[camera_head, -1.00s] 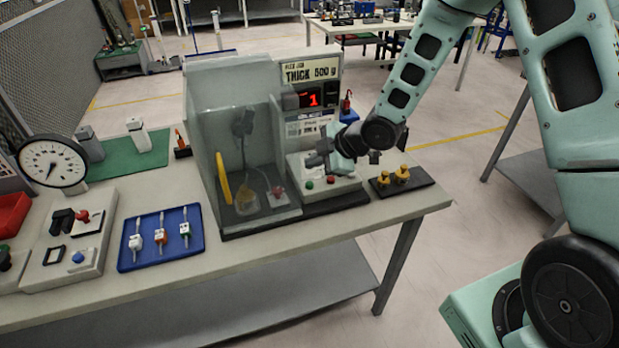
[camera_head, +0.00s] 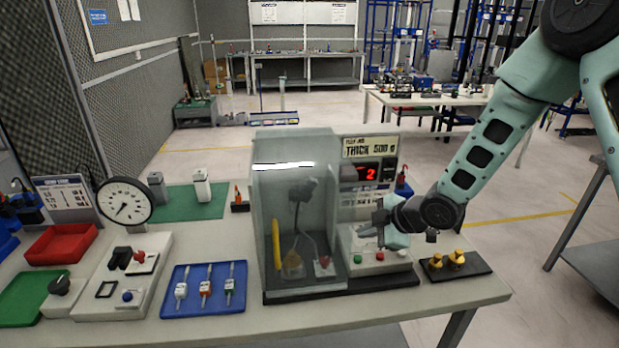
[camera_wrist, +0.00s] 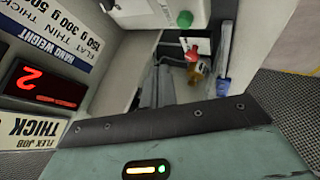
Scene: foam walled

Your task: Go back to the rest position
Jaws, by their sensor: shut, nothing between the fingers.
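My gripper (camera_head: 374,228) is at the end of my teal arm, which reaches in from the right in the head view. It is shut and empty. It is in front of the display panel and just above the white button box (camera_head: 374,258) with green and red buttons; I cannot tell whether it touches. The walled foam machine (camera_head: 297,215) with clear panels stands just left of it. The red display (camera_head: 369,173) reads 2; in the wrist view the display (camera_wrist: 45,85) is at the left.
A dark base with two yellow knobs (camera_head: 456,258) is right of the button box. A blue tray (camera_head: 190,302) with several small tools, a dial gauge (camera_head: 126,201) and a red tray (camera_head: 65,242) are at left. Open floor lies beyond the table's right edge.

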